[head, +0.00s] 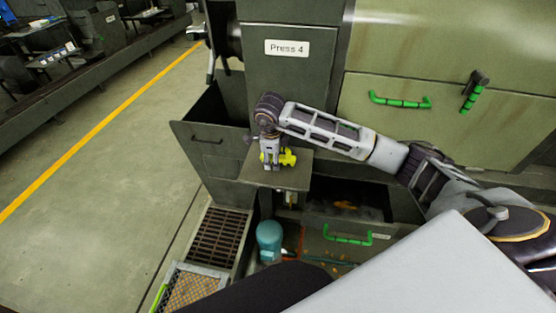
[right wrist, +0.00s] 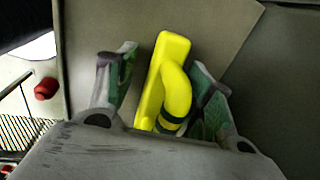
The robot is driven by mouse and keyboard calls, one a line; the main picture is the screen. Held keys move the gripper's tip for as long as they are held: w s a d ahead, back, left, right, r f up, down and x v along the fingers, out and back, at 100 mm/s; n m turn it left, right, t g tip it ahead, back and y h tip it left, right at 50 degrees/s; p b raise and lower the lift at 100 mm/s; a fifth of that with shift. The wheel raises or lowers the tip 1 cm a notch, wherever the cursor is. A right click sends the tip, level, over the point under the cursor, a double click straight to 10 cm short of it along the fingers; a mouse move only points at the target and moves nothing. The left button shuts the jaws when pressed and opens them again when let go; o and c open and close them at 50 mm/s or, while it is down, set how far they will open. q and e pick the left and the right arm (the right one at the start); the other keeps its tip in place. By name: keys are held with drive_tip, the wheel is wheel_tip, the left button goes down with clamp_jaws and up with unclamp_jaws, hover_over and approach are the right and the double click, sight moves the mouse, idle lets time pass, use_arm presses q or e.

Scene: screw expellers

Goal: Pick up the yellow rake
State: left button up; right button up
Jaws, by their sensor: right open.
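The yellow rake (head: 288,158) lies on a small dark shelf (head: 290,179) on the front of the press. In the right wrist view the yellow rake (right wrist: 174,80) shows a flat yellow part and a curved handle with a dark band. My right gripper (head: 271,165) is over the shelf at the rake. In the right wrist view my right gripper (right wrist: 160,85) is open, with one finger on each side of the rake. I cannot tell whether the fingers touch it. The rake's lower end is hidden behind the gripper body. My left gripper is not in view.
The press, labelled Press 4 (head: 287,48), stands close behind the shelf. Green handles (head: 400,100) are on its panels. Below are a floor grate (head: 217,236), a teal motor (head: 269,240) and a mesh tray (head: 190,288). The floor to the left is clear.

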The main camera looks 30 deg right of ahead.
drive_tip(key=shift+c, duration=0.4)
clamp_jaws()
